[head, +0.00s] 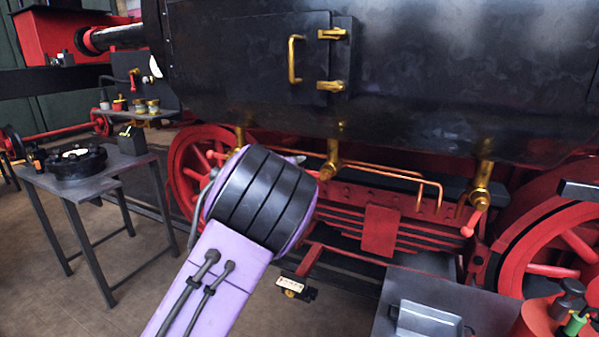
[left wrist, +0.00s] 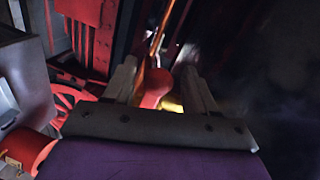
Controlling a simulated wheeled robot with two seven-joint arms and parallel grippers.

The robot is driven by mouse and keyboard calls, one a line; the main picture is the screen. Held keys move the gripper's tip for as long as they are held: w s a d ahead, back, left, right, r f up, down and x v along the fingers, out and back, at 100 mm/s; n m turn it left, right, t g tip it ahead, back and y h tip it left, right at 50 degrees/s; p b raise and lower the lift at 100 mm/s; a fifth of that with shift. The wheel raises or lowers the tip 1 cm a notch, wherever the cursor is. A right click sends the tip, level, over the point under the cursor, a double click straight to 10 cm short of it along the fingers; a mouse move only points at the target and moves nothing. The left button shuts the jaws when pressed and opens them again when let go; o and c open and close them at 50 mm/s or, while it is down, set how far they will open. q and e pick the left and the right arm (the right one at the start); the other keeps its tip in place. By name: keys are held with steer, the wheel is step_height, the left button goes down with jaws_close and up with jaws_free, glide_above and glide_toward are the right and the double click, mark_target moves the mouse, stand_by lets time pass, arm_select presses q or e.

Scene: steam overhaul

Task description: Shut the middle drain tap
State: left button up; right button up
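Three brass drain taps hang under the black locomotive side in the head view. The middle drain tap (head: 333,152) is just right of my left arm's black joint, which hides part of it. In the left wrist view a red tap handle (left wrist: 153,88) with a rounded end stands between the two fingers of my left gripper (left wrist: 163,82). The fingers are apart, with a gap visible on the right of the handle. Brass (left wrist: 170,104) shows behind it. My left gripper is hidden behind its arm in the head view. My right gripper is not seen.
The right tap (head: 481,185) has a red handle hanging down. Copper pipes (head: 390,170) run between the taps. Red wheels (head: 195,165) stand on both sides. A small table (head: 95,185) is at left; a grey cart with a metal tray (head: 430,320) is at lower right.

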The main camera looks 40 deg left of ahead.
arm_select(q)
steer(key=shift+s, duration=0.1)
steer(key=b+v, duration=0.2)
steer(key=v, duration=0.8)
steer(key=shift+s, duration=0.2)
steer(key=shift+d, duration=0.1)
